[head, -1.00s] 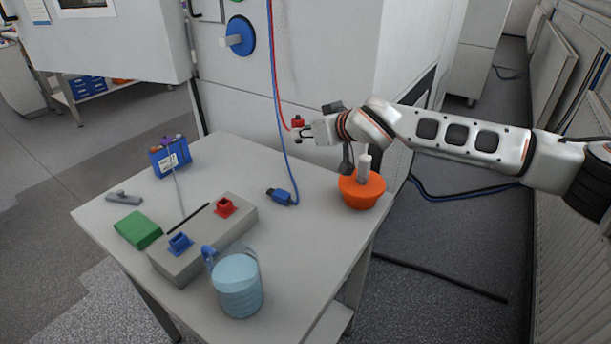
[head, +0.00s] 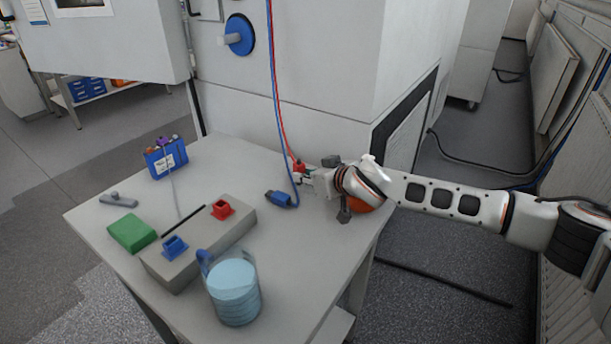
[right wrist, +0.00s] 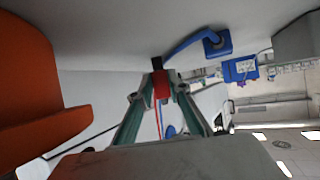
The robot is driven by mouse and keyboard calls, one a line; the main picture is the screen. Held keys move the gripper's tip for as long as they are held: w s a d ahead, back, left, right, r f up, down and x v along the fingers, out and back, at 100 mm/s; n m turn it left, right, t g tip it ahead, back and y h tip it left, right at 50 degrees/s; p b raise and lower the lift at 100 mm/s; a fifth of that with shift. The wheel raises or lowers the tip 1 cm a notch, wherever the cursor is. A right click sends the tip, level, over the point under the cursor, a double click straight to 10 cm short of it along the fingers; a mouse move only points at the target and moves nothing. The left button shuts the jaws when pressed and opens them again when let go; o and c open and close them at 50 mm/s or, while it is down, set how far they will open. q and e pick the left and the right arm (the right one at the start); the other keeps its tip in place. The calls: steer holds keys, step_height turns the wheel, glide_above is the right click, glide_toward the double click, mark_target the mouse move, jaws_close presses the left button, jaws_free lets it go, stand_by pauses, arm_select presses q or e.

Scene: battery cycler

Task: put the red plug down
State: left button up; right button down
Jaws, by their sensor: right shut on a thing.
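The red plug (head: 299,166) is at the end of the red cable, low over the back right part of the table (head: 318,228). My right gripper (head: 304,174) is shut on it. In the right wrist view the red plug (right wrist: 160,85) sits between the fingertips, with its dark end close to the grey table surface; I cannot tell whether it touches. The blue plug (head: 281,198) lies on the table just in front of my right gripper. My left gripper is not in view.
An orange bowl (head: 358,205) is mostly hidden behind my right arm. A grey block with a red socket (head: 222,209) and a blue socket (head: 174,246), a green block (head: 131,232), a blue battery pack (head: 166,158) and a clear blue container (head: 234,290) stand on the table.

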steer(key=shift+r, duration=0.15)
steer(key=c, duration=1.9)
jaws_free()
steer(key=shift+f, duration=0.2)
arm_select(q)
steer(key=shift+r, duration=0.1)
arm_select(e)
steer(key=shift+r, duration=0.1)
